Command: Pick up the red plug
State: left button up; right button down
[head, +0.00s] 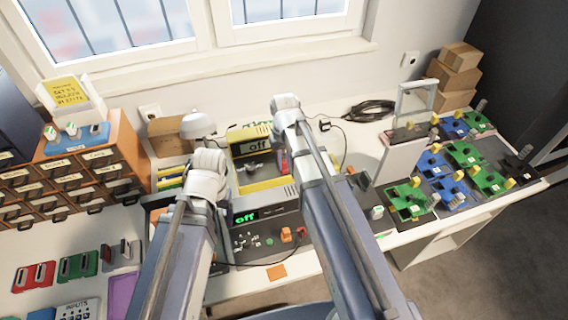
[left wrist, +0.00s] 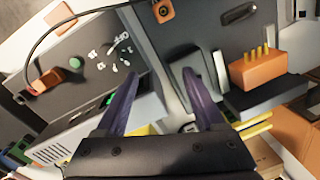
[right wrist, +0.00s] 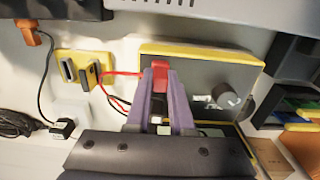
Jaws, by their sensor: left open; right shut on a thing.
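The red plug (right wrist: 160,76) is between the fingertips of my right gripper (right wrist: 160,85) in the right wrist view, which is shut on it. The plug is in front of a yellow-edged grey unit (right wrist: 199,80); I cannot tell whether it touches the unit. A red lead runs left from it to a yellow block (right wrist: 85,68). In the head view, something red (head: 284,163) shows below my right wrist. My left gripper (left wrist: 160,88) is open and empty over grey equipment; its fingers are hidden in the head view.
A grey box with a display (head: 246,216) stands at the bench front. Green and blue boards (head: 464,153) fill the right side; drawers (head: 68,177) stand left.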

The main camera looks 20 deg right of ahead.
aim_at(284, 161)
jog(key=shift+r, duration=0.1)
notch_tip(284, 161, up, 10)
jog(key=p, duration=1)
jog(key=shift+f, duration=0.2)
